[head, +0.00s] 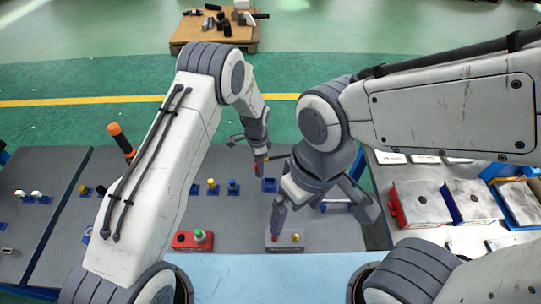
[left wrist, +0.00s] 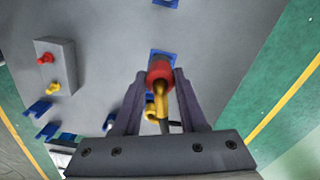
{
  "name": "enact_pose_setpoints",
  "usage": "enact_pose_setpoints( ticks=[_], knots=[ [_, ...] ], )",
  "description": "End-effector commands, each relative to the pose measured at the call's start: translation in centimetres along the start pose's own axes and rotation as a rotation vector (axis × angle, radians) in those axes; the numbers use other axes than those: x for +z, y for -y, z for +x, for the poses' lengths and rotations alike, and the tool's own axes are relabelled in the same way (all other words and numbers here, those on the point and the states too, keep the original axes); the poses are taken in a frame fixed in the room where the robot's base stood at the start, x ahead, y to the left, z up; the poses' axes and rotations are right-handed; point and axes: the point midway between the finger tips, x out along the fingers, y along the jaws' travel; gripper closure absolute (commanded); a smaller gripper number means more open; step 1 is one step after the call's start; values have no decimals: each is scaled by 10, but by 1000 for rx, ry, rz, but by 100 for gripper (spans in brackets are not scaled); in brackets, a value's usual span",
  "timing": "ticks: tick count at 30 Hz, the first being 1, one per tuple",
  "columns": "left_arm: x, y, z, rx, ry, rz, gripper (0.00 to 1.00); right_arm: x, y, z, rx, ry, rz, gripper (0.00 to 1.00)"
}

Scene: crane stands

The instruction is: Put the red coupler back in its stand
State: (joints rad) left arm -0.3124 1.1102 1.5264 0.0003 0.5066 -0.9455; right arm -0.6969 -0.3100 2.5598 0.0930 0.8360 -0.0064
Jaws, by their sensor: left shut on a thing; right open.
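The red coupler (head: 257,168) is held in my left gripper (head: 261,160) above the grey mat. In the left wrist view the coupler (left wrist: 160,72) is a red collar with a yellow hook part between the two fingers (left wrist: 158,98). A blue stand (head: 270,185) with no coupler in it is on the mat, just right of and nearer than the coupler. In the left wrist view a blue stand (left wrist: 163,55) lies just beyond the coupler, partly hidden by it. My right gripper (head: 322,212) is open and empty, its fingers spread above the mat.
Blue stands with small couplers (head: 213,187) are left of the empty stand. A grey block (head: 287,246) with red and yellow knobs is near my right gripper's left finger. A red block (head: 182,240) with a green knob is nearby.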

Motion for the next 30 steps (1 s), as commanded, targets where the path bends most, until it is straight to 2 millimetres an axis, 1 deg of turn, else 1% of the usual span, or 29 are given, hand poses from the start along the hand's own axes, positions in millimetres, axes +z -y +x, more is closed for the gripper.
enact_pose_setpoints(
  ticks=[1,3,7,17,23,30],
  knots=[
    [-14,0,-1,1,1,83,100,0,1,-8,0,0,-1,0],
    [-26,0,3,0,0,174,100,0,1,-11,0,0,-1,0],
    [-38,0,6,-1,0,259,100,-1,1,-13,0,0,-2,0],
    [-38,0,7,-2,-1,267,100,0,1,-11,0,0,-1,0],
    [-38,0,8,-2,-2,266,100,0,0,-5,0,0,-2,0],
    [-38,0,27,-2,-2,266,100,1,-1,11,0,0,-1,0]
  ],
)
